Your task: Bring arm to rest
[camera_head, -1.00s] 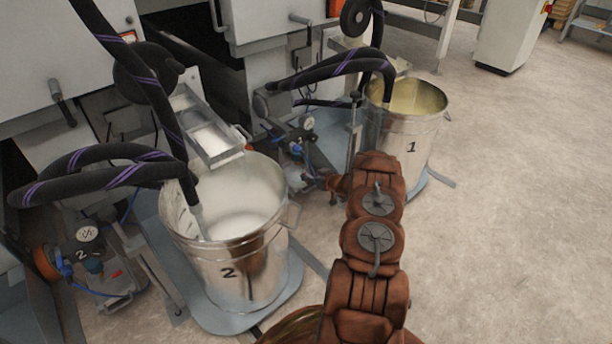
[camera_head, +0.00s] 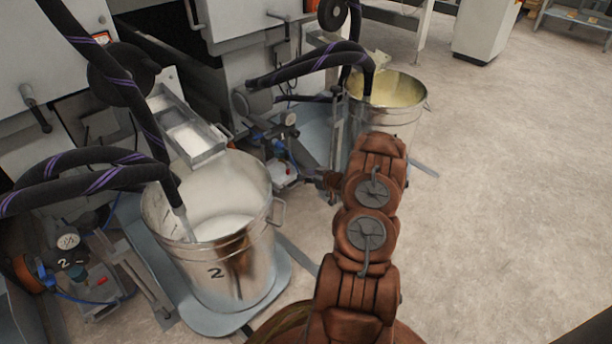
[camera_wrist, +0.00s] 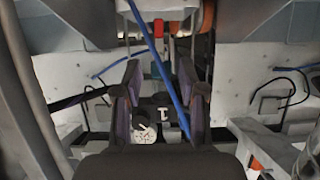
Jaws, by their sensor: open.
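My brown padded arm reaches up from the bottom edge of the head view, bent in front of the machine. Its far end is near bucket 1 (camera_head: 391,120), partly covering that bucket's lower left. My gripper shows in the wrist view (camera_wrist: 160,85), with its two dark fingers apart and nothing between their tips. Beyond the fingers are a blue hose (camera_wrist: 158,62) and a round white gauge (camera_wrist: 143,132). In the head view I cannot make out the fingers clearly.
Bucket 2 (camera_head: 236,262), holding white liquid, stands to the left of my arm. Black hoses with purple stripes (camera_head: 75,175) run into the buckets. A metal chute (camera_head: 190,137) overhangs bucket 2. The floor to the right (camera_head: 500,190) is clear.

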